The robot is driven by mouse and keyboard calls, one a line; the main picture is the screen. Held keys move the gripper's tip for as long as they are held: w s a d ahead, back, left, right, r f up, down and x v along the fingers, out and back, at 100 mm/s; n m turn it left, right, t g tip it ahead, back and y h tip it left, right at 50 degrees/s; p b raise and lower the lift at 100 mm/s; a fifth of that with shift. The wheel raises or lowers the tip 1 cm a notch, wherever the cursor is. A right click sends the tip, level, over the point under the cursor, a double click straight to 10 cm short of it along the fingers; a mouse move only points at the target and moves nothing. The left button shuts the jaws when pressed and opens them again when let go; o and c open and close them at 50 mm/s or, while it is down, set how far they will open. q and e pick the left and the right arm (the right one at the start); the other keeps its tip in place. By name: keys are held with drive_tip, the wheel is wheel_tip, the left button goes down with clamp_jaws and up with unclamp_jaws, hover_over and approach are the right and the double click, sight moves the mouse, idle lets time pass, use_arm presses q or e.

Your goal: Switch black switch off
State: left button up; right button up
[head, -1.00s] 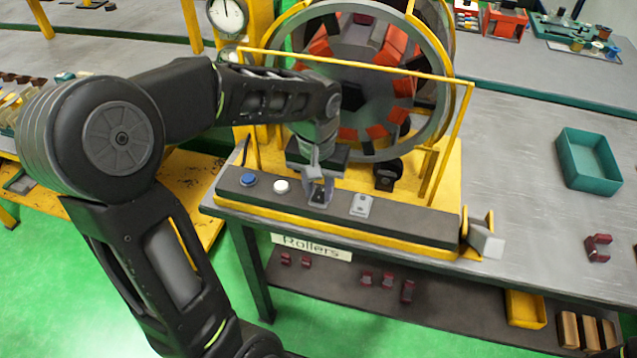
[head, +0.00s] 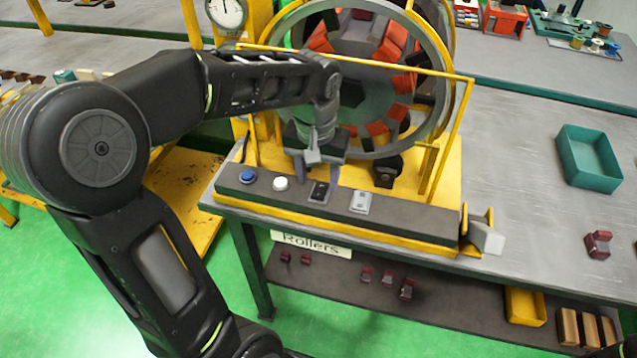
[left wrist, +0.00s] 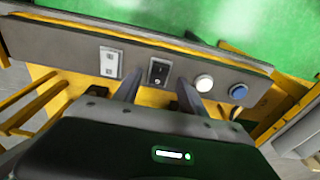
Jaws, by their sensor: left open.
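The black switch (head: 319,192) sits on the dark control panel (head: 410,216) of the yellow winding machine, between a white button (head: 281,184) and a grey switch plate (head: 361,202). In the left wrist view the black switch (left wrist: 158,72) shows clear, with the grey plate (left wrist: 111,62) to its left and the white button (left wrist: 203,83) to its right. My left gripper (head: 318,178) is open and empty, just behind the black switch on the machine side. In the left wrist view its fingers (left wrist: 160,92) stand apart on either side below the switch. My right gripper is not seen.
A blue button (head: 247,176) is at the panel's left end. A yellow bar frame (head: 455,140) and the large stator ring (head: 440,95) stand behind the panel. A teal tray (head: 588,160) and a dark red part (head: 598,245) lie on the table at right.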

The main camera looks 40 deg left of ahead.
sight(317, 197)
use_arm(q)
drive_tip(key=r, duration=0.5)
drive_tip(key=shift+s, duration=0.25)
drive_tip(key=shift+f, duration=0.1)
